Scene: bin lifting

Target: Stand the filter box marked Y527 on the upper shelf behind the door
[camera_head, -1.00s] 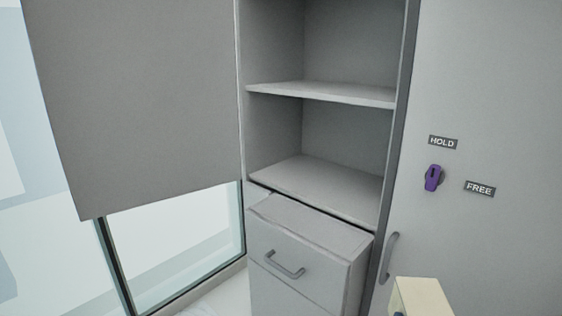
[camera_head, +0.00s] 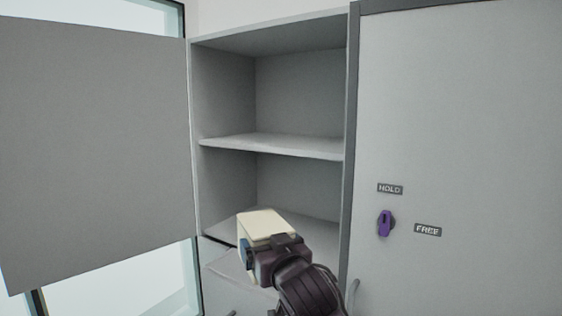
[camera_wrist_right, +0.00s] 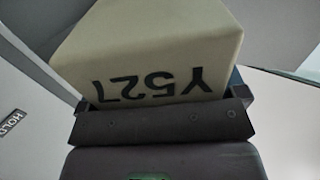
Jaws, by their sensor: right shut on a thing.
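The cream filter box (camera_head: 266,224) is in my right gripper (camera_head: 262,252), in front of the open cupboard's lower compartment. In the right wrist view the box (camera_wrist_right: 150,50) shows the mark Y527, upside down, and the gripper (camera_wrist_right: 165,118) is shut on it. The upper shelf (camera_head: 275,146) is empty, above and behind the box. The door (camera_head: 95,150) stands open to the left. The lower shelf (camera_head: 300,225) is partly hidden by the box and my right arm. My left gripper is not in view.
A closed grey door (camera_head: 460,120) to the right carries a purple knob (camera_head: 386,223) between HOLD (camera_head: 390,189) and FREE (camera_head: 428,230) labels; the knob stands roughly upright. A drawer front (camera_head: 225,290) lies below the shelves. The space above the upper shelf is clear.

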